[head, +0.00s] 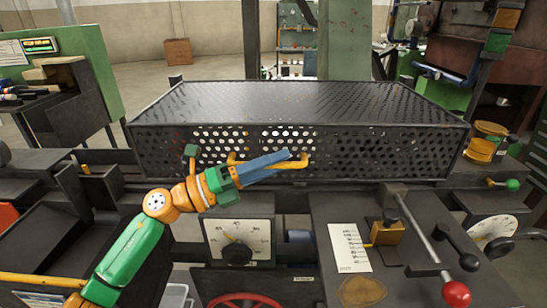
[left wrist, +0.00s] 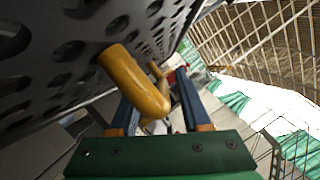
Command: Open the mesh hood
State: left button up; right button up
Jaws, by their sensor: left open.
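The mesh hood (head: 300,100) is a dark perforated box lying level across the middle of the head view, and it looks shut. A yellow bar handle (head: 296,165) runs along the lower part of its front face. My left gripper (head: 285,160) is at this handle, its blue fingers pointing right along it and covering its middle. In the left wrist view the handle (left wrist: 138,85) passes between the two open fingers, close to the perforated face (left wrist: 60,60). I cannot tell whether the fingers touch it. My right gripper is not in view.
Below the hood are a dial gauge (head: 238,240) and a panel with a red-knobbed lever (head: 457,293). A green-knobbed lever (head: 511,184) and yellow round parts (head: 481,150) stand at the right. A green post (head: 344,40) rises behind the hood. The space above the hood's front is clear.

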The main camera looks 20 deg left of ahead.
pick_arm(q)
jog(key=shift+s, duration=0.15)
jog(key=c, duration=0.7)
jog(key=shift+a, duration=0.1)
grip_shut()
jog(key=shift+r, duration=0.1)
